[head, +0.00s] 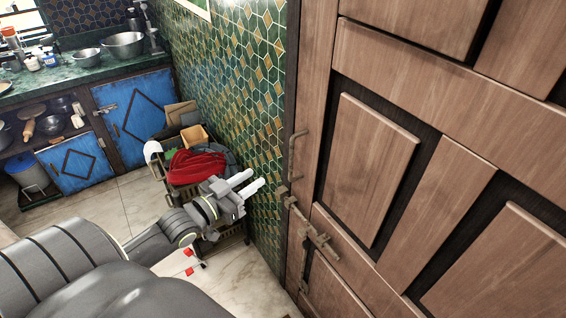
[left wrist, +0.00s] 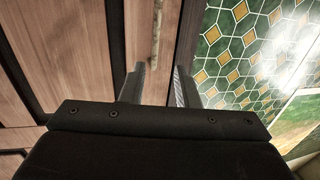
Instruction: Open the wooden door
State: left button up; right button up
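The brown wooden door (head: 365,170) fills the right side of the head view and looks closed against its frame. A vertical metal handle (head: 291,155) is on its left edge, with a metal latch (head: 322,243) lower down. My left gripper (head: 252,182) is open and empty, left of the handle and apart from it in the head view. In the left wrist view, my left gripper's fingers (left wrist: 159,88) are spread, with the door (left wrist: 70,60) to the left. A thin upright bar, likely the handle (left wrist: 156,40), shows beyond the gap between them. My right gripper is not in view.
A green and gold tiled wall (head: 240,80) adjoins the door frame. A dark rack with a red cloth (head: 195,167) stands against it, behind my left gripper. Blue cabinets (head: 135,115) and a green counter (head: 70,75) are at the back left. The tiled floor (head: 110,205) there is clear.

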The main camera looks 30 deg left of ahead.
aim_at(290, 161)
pick_arm(q)
jog(key=w+d, duration=0.1)
jog(key=w, duration=0.3)
jog(key=w+d+b, duration=0.1)
jog(key=w, duration=0.3)
jog(key=w+d+f+b, duration=0.1)
jog(key=w, duration=0.3)
jog(key=shift+w+d, duration=0.3)
jog(key=shift+w, duration=0.35)
grip_shut()
